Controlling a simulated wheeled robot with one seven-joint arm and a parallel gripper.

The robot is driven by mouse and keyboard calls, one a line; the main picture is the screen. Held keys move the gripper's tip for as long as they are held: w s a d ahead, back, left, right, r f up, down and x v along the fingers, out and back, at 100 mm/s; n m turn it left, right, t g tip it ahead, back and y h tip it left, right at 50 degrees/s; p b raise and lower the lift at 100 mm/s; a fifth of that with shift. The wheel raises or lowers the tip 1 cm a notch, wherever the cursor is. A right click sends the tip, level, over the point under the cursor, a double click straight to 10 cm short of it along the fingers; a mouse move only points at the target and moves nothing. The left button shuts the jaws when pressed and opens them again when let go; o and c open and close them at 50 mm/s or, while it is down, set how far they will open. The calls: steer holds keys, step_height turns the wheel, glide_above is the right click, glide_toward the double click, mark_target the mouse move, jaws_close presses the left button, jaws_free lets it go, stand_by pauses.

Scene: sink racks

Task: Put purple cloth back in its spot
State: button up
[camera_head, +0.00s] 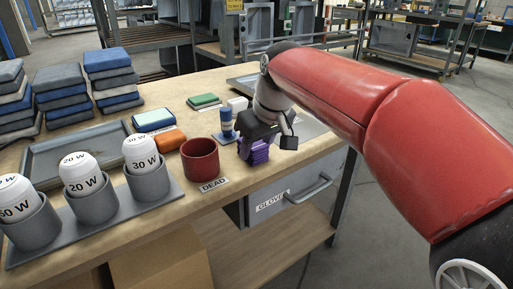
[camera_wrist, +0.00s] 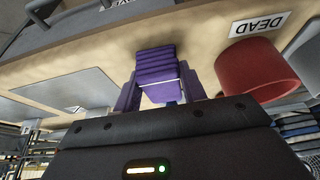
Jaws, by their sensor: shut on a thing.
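The purple cloth (camera_head: 258,154) is a small ribbed, folded block near the bench's front edge, right of the red cup. My gripper (camera_head: 262,142) reaches down over it from the right and is shut on it. In the wrist view the purple cloth (camera_wrist: 156,68) sits between the two fingers of my gripper (camera_wrist: 158,92). The cloth's lower side is hidden, and I cannot tell whether it touches the bench top.
A red cup (camera_head: 200,158) stands left of my gripper behind the "DEAD" label (camera_head: 214,185). A "GLOVE" drawer (camera_head: 285,199) is below the bench edge. Lamp holders (camera_head: 88,203) stand left.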

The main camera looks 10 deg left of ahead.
steer(key=shift+f, duration=0.2)
steer(key=o, duration=0.9)
steer(key=shift+o, duration=0.2)
steer(key=shift+d+r, duration=0.1)
steer(key=shift+r, duration=0.4)
steer(key=p+v, duration=0.2)
steer(key=v, duration=0.9)
steer(key=shift+s+r, duration=0.15)
steer(key=shift+s, duration=0.1)
steer(key=shift+d, duration=0.15)
